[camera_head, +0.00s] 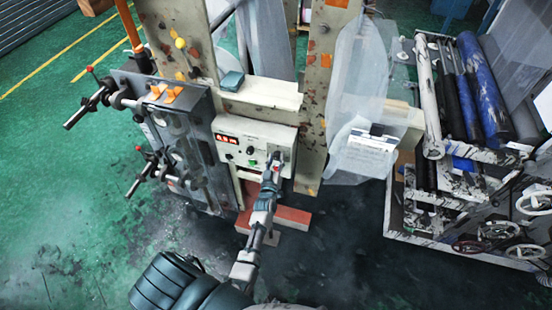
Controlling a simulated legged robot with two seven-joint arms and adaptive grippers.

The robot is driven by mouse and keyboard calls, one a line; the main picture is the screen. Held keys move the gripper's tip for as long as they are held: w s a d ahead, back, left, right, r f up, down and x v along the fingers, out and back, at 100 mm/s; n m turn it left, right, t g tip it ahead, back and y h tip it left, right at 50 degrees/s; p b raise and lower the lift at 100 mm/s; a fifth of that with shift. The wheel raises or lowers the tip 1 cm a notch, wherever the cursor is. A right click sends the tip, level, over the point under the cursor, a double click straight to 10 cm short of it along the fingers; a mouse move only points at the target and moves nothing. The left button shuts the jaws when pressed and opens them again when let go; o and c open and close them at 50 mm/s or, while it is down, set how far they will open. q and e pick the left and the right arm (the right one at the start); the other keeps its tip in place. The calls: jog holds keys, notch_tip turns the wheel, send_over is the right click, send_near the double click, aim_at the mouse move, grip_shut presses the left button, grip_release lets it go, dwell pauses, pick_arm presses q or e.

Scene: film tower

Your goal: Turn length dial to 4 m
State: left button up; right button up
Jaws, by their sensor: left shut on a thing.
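The cream control box (238,124) is mounted low between two speckled posts of the tower. A red lit display (226,139) is at the left of its face, too small to read surely. A green button (251,163) and small knobs sit at the lower middle. My left gripper (275,160) reaches up from below to the right part of the panel. It is shut on the length dial there, and its fingers hide most of the dial, so its setting cannot be read. My right gripper is not in view.
A grey plate with black clamp handles (99,95) stands left of the box. Clear film with a paper label (371,141) hangs at the right. A rack of blue rolls (483,90) stands further right. Green floor is open at left.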

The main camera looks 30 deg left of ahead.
pick_arm(q)
jog(key=n, duration=0.2)
jog(key=n+p, duration=0.1)
jog(key=n, duration=0.1)
jog(key=shift+s+d+f+n+g, duration=0.1)
jog(key=shift+f+n+g, duration=0.2)
jog(key=shift+f+n, duration=0.1)
dwell(0.5)
jog(key=o, duration=1.1)
jog(key=shift+c, duration=0.2)
jog(key=shift+o, duration=0.5)
jog(key=shift+w+p, duration=0.25)
jog(key=shift+p, duration=0.05)
jog(key=shift+s+r, duration=0.1)
jog(key=shift+r, duration=0.05)
jog(key=shift+s+d, duration=0.1)
jog(key=shift+s, duration=0.2)
jog(key=v, duration=1.1)
